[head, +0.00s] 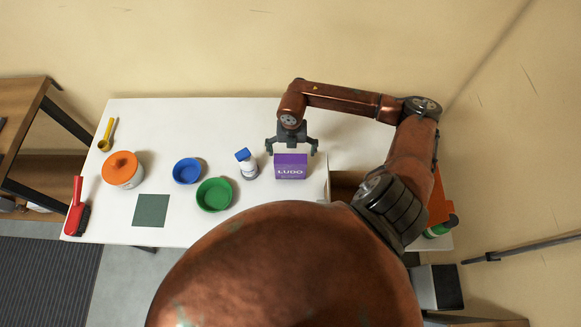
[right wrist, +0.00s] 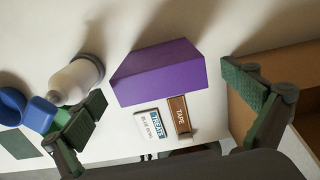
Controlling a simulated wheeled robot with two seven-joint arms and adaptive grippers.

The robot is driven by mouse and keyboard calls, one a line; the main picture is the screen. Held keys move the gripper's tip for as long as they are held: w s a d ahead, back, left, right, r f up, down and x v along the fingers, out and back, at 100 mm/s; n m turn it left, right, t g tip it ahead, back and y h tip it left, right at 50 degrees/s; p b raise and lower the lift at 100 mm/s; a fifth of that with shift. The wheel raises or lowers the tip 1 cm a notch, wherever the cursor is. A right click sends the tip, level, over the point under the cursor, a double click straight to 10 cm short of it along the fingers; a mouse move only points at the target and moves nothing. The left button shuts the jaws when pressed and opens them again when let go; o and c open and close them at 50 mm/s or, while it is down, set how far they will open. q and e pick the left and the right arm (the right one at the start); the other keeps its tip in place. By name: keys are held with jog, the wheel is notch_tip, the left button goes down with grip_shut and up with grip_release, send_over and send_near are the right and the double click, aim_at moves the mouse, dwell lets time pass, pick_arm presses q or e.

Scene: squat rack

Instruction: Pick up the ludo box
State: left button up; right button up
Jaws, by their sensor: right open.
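The ludo box (head: 290,167) is purple with white LUDO lettering and stands on the white table, right of its middle. My right gripper (head: 292,146) is open over the box's far edge. In the right wrist view the plain purple box (right wrist: 160,75) shows beyond and between the two spread fingers (right wrist: 168,105), with a gap on each side. I cannot tell how high the fingertips are above the table. My left gripper is not in view.
A blue-capped white bottle (head: 247,163) stands close left of the box. A cardboard carton (head: 343,188) is to the right. Green (head: 214,194) and blue (head: 187,171) bowls sit further left.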

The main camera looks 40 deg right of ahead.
aim_at(291, 158)
jog(key=f, duration=0.3)
jog(key=a+f+p, duration=0.1)
jog(key=f, duration=0.1)
jog(key=shift+s, duration=0.35)
jog(key=shift+f, duration=0.4)
jog(key=c, duration=1.3)
jog(key=shift+o, duration=0.2)
jog(key=shift+r, duration=0.1)
